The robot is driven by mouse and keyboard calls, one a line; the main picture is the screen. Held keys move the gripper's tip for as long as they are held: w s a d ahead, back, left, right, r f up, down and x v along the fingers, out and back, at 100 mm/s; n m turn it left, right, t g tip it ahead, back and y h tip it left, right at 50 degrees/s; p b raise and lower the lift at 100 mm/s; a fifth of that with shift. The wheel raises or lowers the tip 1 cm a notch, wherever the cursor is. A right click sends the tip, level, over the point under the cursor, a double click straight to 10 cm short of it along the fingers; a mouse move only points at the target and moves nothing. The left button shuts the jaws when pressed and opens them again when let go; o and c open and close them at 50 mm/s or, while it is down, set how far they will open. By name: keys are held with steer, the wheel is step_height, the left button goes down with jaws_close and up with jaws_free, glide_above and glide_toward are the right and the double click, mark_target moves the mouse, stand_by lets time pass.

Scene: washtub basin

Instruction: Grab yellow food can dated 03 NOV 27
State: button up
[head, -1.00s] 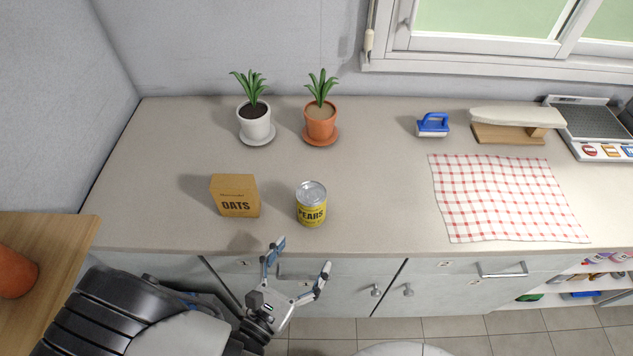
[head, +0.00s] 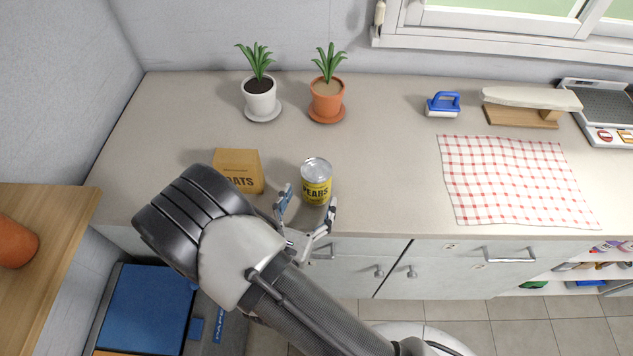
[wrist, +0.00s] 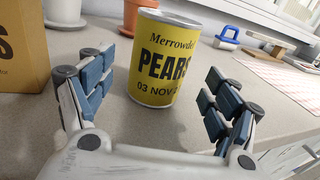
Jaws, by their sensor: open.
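A yellow can (head: 316,188) with a silver lid and the word PEARS stands upright near the counter's front edge. In the wrist view the can (wrist: 157,58) shows the date "03 NOV 2", with the last digit turned out of sight. My gripper (head: 308,200) is open, just in front of the can. In the wrist view my gripper's fingers (wrist: 160,92) are spread to the left and right of the can, with nothing held. The can appears a little beyond the fingertips; I see no contact.
A brown OATS box (head: 238,166) stands close left of the can. Behind are a white-potted plant (head: 261,102) and a terracotta-potted plant (head: 327,104). A checked cloth (head: 515,180) lies to the right, with clear counter between it and the can.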

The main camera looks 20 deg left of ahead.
steer(key=w+b, duration=0.1)
steer(key=w, duration=0.4)
steer(key=shift+w+d, duration=0.1)
steer(key=shift+d, duration=0.05)
steer(key=c, duration=1.5)
